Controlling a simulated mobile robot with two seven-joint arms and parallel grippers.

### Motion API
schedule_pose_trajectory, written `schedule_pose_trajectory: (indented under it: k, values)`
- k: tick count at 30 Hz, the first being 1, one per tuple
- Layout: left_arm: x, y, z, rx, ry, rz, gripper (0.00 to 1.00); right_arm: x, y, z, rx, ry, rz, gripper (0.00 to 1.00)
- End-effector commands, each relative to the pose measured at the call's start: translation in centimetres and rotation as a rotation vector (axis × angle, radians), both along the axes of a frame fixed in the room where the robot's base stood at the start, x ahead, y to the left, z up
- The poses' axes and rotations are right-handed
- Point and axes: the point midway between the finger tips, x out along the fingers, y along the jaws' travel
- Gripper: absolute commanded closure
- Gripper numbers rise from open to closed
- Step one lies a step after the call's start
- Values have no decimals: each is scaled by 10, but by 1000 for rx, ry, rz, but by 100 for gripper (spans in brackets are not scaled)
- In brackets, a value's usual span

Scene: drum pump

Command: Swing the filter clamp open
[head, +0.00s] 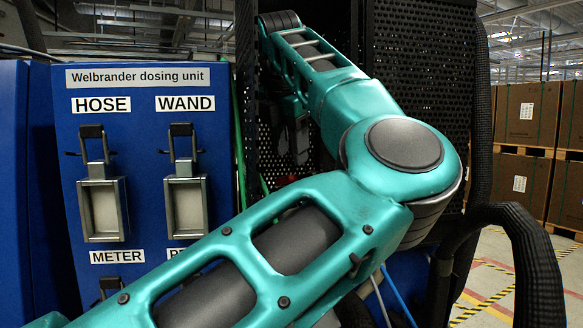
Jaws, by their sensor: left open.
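I cannot make out the filter clamp; my teal arm covers much of the middle of the head view. My left gripper (294,143) appears only as a dark grey shape in front of the perforated panel, partly hidden behind the arm. It is open, and I see nothing held in it. A small red part (286,181) shows just below it, too hidden to identify. My right gripper is not in view.
A blue dosing unit (148,130) at the left has labelled holders, HOSE (103,208) and WAND (186,206), both looking empty. A black perforated panel (415,50) stands behind my arm. A thick black hose (520,240) bends at the right. Stacked boxes (528,115) stand beyond.

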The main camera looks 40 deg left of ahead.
Motion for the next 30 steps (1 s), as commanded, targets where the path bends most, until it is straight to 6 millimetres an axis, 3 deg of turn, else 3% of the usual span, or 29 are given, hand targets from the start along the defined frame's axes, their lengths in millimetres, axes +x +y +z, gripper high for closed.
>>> schedule_pose_trajectory:
  k: [3,9,20,30]
  values:
    - [8,5,-20,1,1,2,59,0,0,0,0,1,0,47]
    - [17,10,-39,1,0,0,59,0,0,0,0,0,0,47]
    - [19,12,-43,1,-1,2,59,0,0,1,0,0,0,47]
    - [19,12,-43,1,-1,2,90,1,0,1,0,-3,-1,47]
